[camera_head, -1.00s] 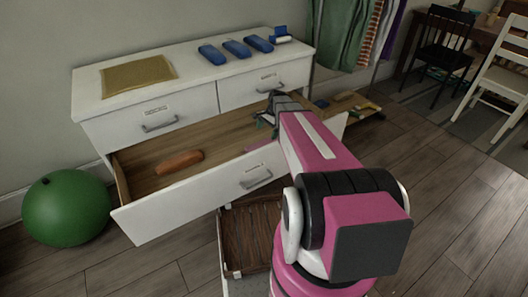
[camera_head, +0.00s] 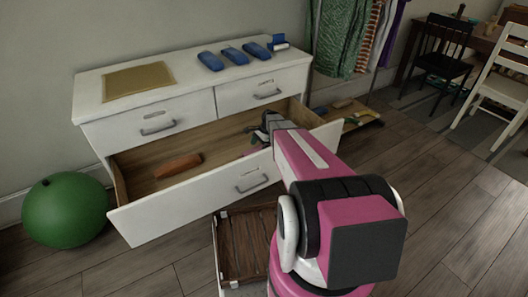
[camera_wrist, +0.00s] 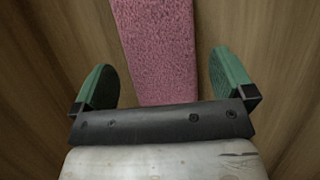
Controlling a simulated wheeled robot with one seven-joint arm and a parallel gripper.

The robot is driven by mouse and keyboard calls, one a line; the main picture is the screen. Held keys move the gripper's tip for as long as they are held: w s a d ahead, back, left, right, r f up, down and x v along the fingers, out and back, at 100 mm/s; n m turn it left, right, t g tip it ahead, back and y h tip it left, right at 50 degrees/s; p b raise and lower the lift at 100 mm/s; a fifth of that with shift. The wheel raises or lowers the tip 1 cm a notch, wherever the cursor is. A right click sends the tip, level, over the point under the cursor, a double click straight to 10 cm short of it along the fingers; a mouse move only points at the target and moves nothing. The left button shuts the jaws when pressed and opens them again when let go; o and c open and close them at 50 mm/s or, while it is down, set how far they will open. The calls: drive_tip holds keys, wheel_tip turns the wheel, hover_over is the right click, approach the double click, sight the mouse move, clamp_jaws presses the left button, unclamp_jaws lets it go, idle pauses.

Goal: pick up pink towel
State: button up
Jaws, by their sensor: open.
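The pink towel (camera_wrist: 158,50) lies as a long narrow strip on the wooden bottom of the open drawer (camera_head: 215,155). In the wrist view it runs from the top edge down between the two green fingers, and its near end is hidden behind the gripper's dark bar. In the head view only a small pink bit (camera_head: 250,152) shows beside my gripper. My gripper (camera_wrist: 162,80) is open, with one finger on each side of the towel and a gap to it on both sides. In the head view my gripper (camera_head: 258,134) is inside the drawer's right part.
An orange-brown roll (camera_head: 178,166) lies in the drawer's left part. The white drawer front (camera_head: 190,205) stands before my arm. Several blue items (camera_head: 233,56) and a yellow mat (camera_head: 138,80) are on the dresser top. A green ball (camera_head: 66,210) and a wooden crate (camera_head: 243,250) are on the floor.

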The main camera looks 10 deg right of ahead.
sight(258, 150)
drive_tip(key=x, duration=0.3)
drive_tip(key=shift+d+f, duration=0.1)
drive_tip(key=shift+f, duration=0.15)
drive_tip(key=c, duration=0.9)
drive_tip(key=shift+r, duration=0.1)
